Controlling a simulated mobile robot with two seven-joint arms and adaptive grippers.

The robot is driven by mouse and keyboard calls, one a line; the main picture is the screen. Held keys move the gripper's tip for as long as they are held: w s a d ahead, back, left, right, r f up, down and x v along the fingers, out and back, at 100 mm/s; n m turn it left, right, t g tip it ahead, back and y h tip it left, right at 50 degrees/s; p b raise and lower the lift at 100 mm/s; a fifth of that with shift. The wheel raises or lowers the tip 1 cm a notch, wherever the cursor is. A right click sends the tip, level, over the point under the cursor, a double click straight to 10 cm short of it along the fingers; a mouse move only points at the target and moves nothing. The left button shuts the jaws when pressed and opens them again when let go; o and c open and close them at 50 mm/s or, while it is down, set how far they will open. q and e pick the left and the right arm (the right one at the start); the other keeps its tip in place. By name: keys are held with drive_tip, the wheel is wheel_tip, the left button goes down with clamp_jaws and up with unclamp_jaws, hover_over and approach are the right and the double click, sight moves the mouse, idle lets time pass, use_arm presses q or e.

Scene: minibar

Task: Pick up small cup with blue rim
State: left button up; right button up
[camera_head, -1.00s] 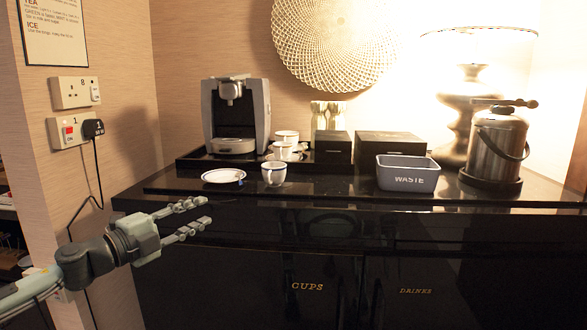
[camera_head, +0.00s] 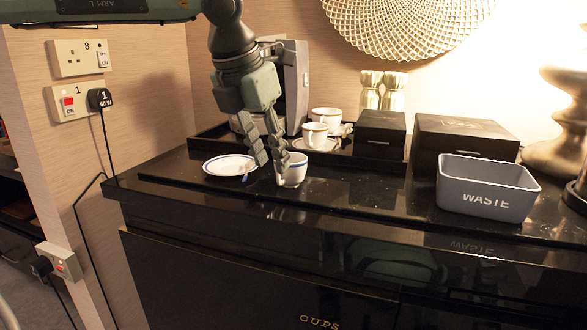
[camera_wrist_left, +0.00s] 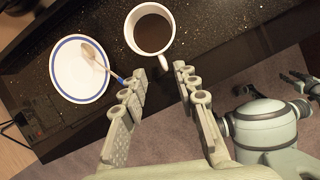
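The small white cup (camera_head: 292,170) stands upright on the black counter in the head view. The left wrist view shows this cup (camera_wrist_left: 131,48) from above, holding dark liquid, its handle pointing towards my fingers. A blue rim line is not clear on it.
A white saucer with a blue ring (camera_head: 222,165) and a spoon lies left of the cup. Behind are another cup on a saucer (camera_head: 314,136), a coffee machine (camera_head: 296,80) and black boxes (camera_head: 380,135). A grey WASTE bin (camera_head: 487,187) stands right. Counter between cup and bin is clear.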

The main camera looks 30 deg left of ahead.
sight(278, 177)
use_arm(q)
drive_tip(key=x, duration=0.4)
drive_tip(key=shift+s+d, duration=0.3)
drive_tip(key=shift+w+f+p, duration=0.2)
drive_tip(key=shift+f+p, duration=0.1)
drive_tip(key=shift+f, duration=0.1)
drive_tip(key=shift+w+f, duration=0.1)
drive_tip(key=shift+f, duration=0.05)
drive_tip(key=c, duration=0.6)
clamp_jaws()
use_arm(e)
drive_tip(key=shift+w+a+f, duration=0.1)
drive_tip(key=shift+w+f, duration=0.15)
drive_tip(key=shift+f, duration=0.5)
drive_tip(key=shift+s, duration=0.15)
